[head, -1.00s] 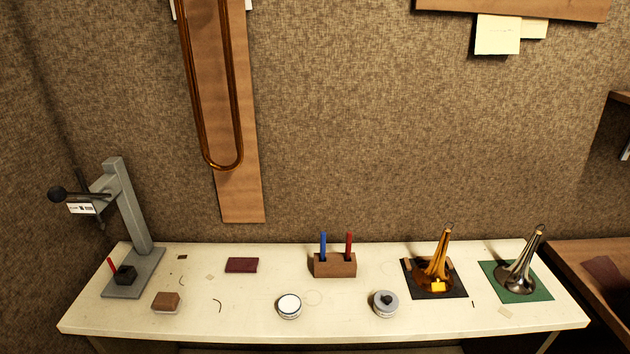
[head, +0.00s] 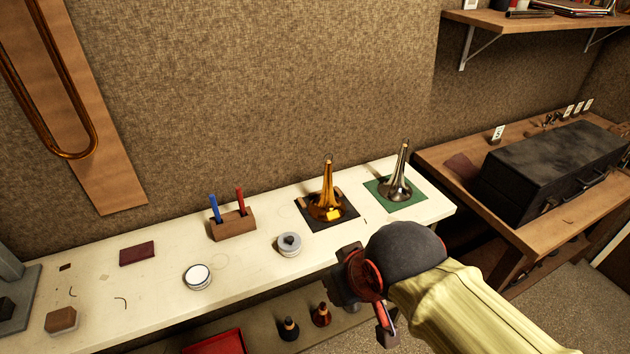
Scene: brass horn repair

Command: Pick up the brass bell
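The brass bell (head: 325,203) stands upright, flare down, on a black mat (head: 343,214) toward the right of the white bench. A small yellow tag or block shows at its base. A silver bell (head: 396,185) stands on a green mat (head: 414,199) to its right. My gripper (head: 362,306) is in front of the bench, below and to the right of the brass bell, and well apart from it. Its fingers are seen from behind and partly hidden, so its opening is unclear.
A round grey tin (head: 289,245), a white-lidded tin (head: 197,278) and a wooden holder (head: 233,226) with blue and red sticks stand left of the bell. A black case (head: 555,165) sits on the wooden table at right. Bottles (head: 321,315) stand on a lower shelf.

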